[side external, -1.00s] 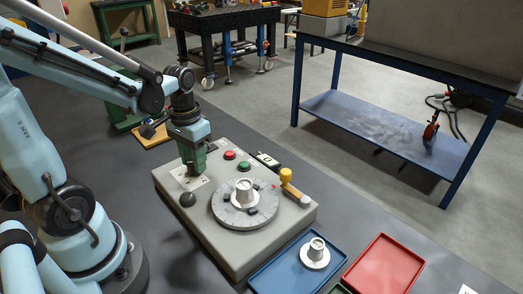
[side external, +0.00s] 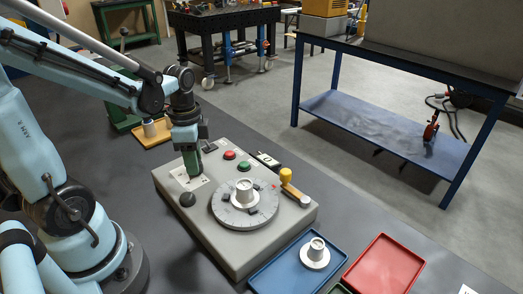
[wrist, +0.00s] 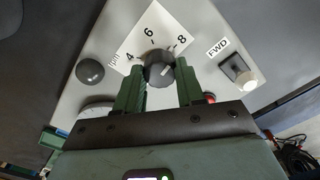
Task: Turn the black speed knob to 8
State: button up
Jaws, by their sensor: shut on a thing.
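The black speed knob (wrist: 158,66) sits between the two green fingers of my gripper (wrist: 160,84) in the wrist view. The fingers are shut on its sides. A white scale plate (wrist: 153,35) behind it shows the numbers 4, 6 and 8 and the letters rpm. A short pale mark shows on the knob, but I cannot tell for sure which number it points to. In the side external view my gripper (side external: 191,165) points down at the far left part of the grey control box (side external: 240,258), and its fingers hide the knob there.
A blue tray (side external: 266,281) and a red tray (side external: 385,265) lie at the front right.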

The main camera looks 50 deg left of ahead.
jog(key=shift+m, duration=0.6)
jog(key=o, duration=1.1)
jog(key=shift+c, duration=0.2)
jog(key=shift+r, duration=0.1)
notch_tip(320, 180, up, 12)
jog(key=shift+d, duration=0.1)
